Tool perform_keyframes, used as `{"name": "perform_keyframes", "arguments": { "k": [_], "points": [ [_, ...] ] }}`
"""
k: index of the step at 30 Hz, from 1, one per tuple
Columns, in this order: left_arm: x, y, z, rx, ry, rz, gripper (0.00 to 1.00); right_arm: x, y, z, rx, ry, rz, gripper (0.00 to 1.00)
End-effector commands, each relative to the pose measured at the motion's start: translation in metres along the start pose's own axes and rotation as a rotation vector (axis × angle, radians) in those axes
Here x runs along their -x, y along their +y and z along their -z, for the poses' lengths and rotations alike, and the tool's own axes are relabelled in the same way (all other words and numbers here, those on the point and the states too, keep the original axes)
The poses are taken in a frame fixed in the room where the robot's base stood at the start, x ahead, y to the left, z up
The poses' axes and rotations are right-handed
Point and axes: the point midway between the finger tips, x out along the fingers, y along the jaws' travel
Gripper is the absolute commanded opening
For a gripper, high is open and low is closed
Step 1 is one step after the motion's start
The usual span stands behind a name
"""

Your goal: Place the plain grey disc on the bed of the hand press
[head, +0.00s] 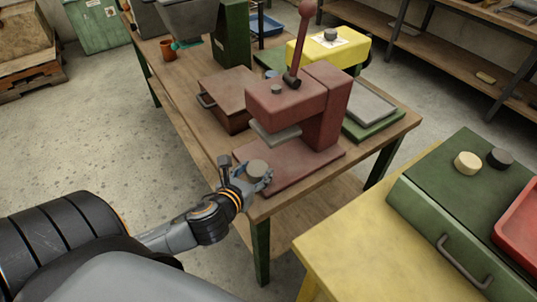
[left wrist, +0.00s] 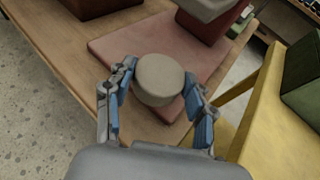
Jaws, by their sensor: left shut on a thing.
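The plain grey disc (head: 257,167) is in my left gripper (head: 256,178), at the near left corner of the hand press's bed. In the left wrist view the disc (left wrist: 158,76) sits between the two blue-padded fingers of that gripper (left wrist: 160,88), with the reddish bed behind and under it. I cannot tell whether the disc touches the bed. The red hand press (head: 327,105) stands on the wooden bench, its lever raised. Its flat bed (head: 299,163) is bare under the grey pressing plate (head: 275,132). My right gripper is not in view.
A brown box (head: 228,90) with a handle stands left of the press, and a green-edged tray (head: 371,105) behind right. A yellow box (head: 345,50) bears a dark disc (head: 330,34). A cream disc (head: 467,162) and another dark disc (head: 500,158) lie on a green case (head: 460,205).

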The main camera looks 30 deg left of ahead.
Motion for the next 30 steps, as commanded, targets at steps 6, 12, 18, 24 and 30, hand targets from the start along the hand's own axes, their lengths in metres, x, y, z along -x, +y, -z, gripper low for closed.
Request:
{"name": "perform_keyframes", "arguments": {
  "k": [6,12,18,24,30],
  "points": [
    [-0.050,0.000,-0.024,0.003,-0.004,-0.001,0.17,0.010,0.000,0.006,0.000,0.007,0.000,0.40],
    [-0.077,0.000,-0.033,0.002,-0.001,0.000,0.17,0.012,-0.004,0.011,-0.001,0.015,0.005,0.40],
    [-0.087,-0.001,-0.017,0.004,0.005,-0.001,0.17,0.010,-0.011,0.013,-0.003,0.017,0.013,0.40],
    [-0.094,0.000,0.000,0.000,0.002,0.000,0.17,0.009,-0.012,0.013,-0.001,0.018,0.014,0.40],
    [-0.094,0.000,-0.001,-0.001,0.001,0.001,0.17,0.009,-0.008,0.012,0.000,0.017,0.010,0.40]
  ]
}}
